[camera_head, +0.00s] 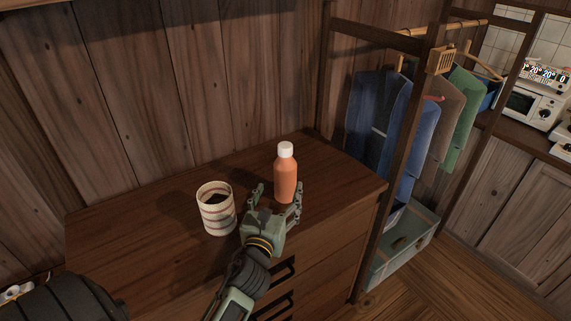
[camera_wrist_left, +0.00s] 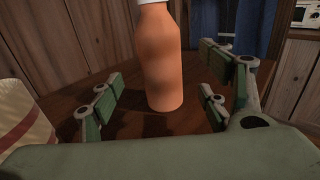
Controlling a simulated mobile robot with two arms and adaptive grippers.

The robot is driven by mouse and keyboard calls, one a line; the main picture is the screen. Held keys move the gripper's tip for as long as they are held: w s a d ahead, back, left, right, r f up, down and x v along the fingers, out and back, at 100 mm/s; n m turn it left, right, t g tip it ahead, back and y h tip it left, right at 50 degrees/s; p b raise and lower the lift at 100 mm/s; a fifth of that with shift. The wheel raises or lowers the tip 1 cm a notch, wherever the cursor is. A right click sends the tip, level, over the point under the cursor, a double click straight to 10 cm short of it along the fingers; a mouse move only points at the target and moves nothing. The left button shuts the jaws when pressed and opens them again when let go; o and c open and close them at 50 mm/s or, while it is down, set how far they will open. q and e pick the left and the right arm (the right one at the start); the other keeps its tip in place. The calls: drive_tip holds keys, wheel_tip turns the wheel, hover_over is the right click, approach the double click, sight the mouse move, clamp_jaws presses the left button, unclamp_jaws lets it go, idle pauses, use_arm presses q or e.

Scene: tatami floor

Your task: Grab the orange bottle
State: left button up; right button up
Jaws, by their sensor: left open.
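The orange bottle (camera_head: 286,180) with a white cap stands upright on the wooden dresser top. It also shows in the left wrist view (camera_wrist_left: 160,62), where its cap is cut off by the top edge. My left gripper (camera_head: 277,193) is open, with its fingers pointing at the bottle from the near side. In the left wrist view the bottle stands ahead between the spread fingers (camera_wrist_left: 158,95), with a gap on each side. My right gripper is not in view.
A white cup with red stripes (camera_head: 216,211) stands just left of my left gripper. The dresser top (camera_head: 140,245) is otherwise clear. A wooden wall (camera_head: 170,90) rises behind it. A clothes rack with hanging garments (camera_head: 385,105) stands to the right.

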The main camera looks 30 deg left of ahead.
sight(283, 181)
use_arm(q)
drive_tip(key=shift+x, duration=0.95)
drive_tip(key=x, duration=0.1)
drive_tip(key=p+x, duration=0.1)
drive_tip(key=shift+w+a+r, duration=0.1)
drive_tip(key=shift+w+r, duration=0.2)
drive_tip(key=shift+w, duration=0.1)
drive_tip(key=shift+p+x, duration=0.4)
drive_tip(key=shift+x, duration=0.8)
drive_tip(key=shift+w+a+f, duration=0.15)
drive_tip(key=shift+w+f, duration=0.1)
drive_tip(key=shift+w, duration=0.15)
drive_tip(key=c, duration=0.9)
clamp_jaws()
drive_tip(key=shift+r, duration=0.15)
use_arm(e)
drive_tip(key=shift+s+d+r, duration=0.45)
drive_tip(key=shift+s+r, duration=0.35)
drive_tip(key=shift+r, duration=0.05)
